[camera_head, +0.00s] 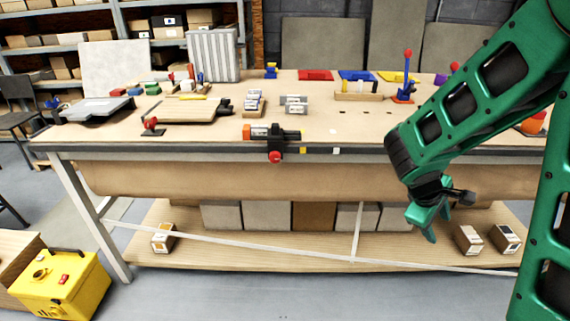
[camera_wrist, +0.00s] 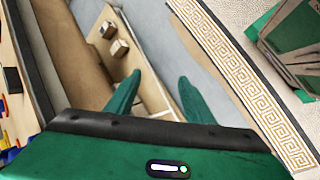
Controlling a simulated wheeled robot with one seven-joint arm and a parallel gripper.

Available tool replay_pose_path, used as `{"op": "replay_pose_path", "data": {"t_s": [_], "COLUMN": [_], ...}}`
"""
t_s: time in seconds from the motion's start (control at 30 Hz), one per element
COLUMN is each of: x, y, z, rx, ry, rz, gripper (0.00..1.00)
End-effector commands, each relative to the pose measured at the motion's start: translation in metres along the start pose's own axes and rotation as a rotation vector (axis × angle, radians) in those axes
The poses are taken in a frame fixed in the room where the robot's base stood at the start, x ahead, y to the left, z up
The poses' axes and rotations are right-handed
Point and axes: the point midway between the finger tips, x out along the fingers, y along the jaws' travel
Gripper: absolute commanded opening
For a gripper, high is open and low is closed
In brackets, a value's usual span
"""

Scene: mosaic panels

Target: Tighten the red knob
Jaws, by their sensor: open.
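A red knob (camera_head: 276,156) sits at the bottom of a dark clamp (camera_head: 275,145) on the front edge of the workbench, left of my gripper. Another red knob-like part (camera_head: 150,124) shows on a small dark stand beside a wooden board. My gripper (camera_head: 428,222) hangs in front of the bench, below its top, at the right. It is open and empty, well apart from both red parts. In the wrist view its two green fingers (camera_wrist: 160,82) are spread over the lower shelf and floor, and no red knob can be made out.
The workbench top (camera_head: 350,115) holds several tools and blocks, with bare wood in its middle. Small boxes (camera_head: 467,239) stand on the lower shelf near my gripper. A yellow case (camera_head: 75,290) stands at the lower left. The floor in front is clear.

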Motion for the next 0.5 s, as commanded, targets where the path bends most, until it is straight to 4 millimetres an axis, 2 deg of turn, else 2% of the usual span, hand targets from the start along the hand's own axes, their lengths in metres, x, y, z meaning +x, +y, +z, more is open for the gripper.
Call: {"op": "replay_pose_path", "data": {"t_s": [0.03, 0.27, 0.37, 0.5], "x": [-0.001, -0.021, -0.041, -0.080], "y": [-0.001, -0.001, -0.008, -0.029], "z": [-0.019, -0.103, -0.143, -0.198], "rx": [-0.098, -0.514, -0.698, -0.952], "ry": [0.004, 0.029, 0.035, 0.035], "rz": [0.062, 0.375, 0.531, 0.767], "gripper": [0.48, 0.48, 0.48, 0.48]}}
